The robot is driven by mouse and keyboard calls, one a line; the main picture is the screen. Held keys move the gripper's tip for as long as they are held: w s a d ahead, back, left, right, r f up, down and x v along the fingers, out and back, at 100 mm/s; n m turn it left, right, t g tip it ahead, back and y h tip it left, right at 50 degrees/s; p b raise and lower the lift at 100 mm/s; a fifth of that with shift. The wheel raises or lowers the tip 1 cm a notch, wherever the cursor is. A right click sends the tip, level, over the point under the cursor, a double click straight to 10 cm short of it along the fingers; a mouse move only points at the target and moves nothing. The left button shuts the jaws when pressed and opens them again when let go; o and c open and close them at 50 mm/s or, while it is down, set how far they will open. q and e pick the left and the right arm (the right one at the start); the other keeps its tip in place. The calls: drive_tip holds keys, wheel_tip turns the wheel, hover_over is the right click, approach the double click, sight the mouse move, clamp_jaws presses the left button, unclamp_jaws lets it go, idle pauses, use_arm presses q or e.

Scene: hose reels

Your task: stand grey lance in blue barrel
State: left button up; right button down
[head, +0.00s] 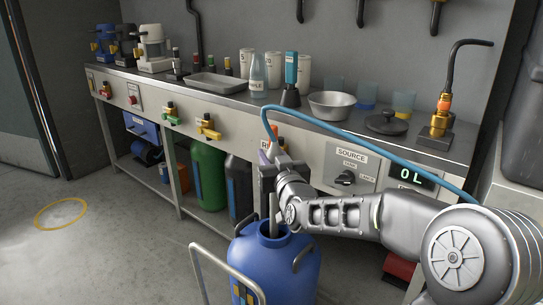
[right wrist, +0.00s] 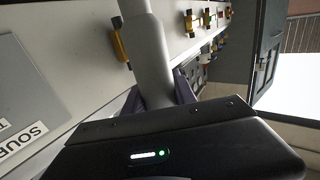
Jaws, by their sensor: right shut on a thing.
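The blue barrel (head: 285,268) stands on the floor in front of the bench, its round mouth open upward. My right gripper (head: 268,172) is above the barrel, shut on the grey lance (head: 273,208). The lance hangs roughly upright below the gripper, and its lower part reaches the barrel's mouth. How deep it goes is hidden by the rim. In the right wrist view the grey lance (right wrist: 149,60) passes between the two fingers of my right gripper (right wrist: 160,95). My left gripper is not in view.
A blue hose (head: 400,160) arcs from above the gripper along my right arm. The bench (head: 225,88) behind carries cups, a metal bowl (head: 332,104) and a copper-coloured tool (head: 440,115). A metal handle frame (head: 200,265) stands left of the barrel. Floor at left is clear.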

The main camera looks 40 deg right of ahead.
wheel_tip(320, 180, down, 8)
drive_tip(key=b, duration=0.1)
drive_tip(key=shift+f, duration=0.25)
idle(0.4)
drive_tip(key=c, duration=0.9)
unclamp_jaws()
drive_tip(key=shift+f, duration=0.1)
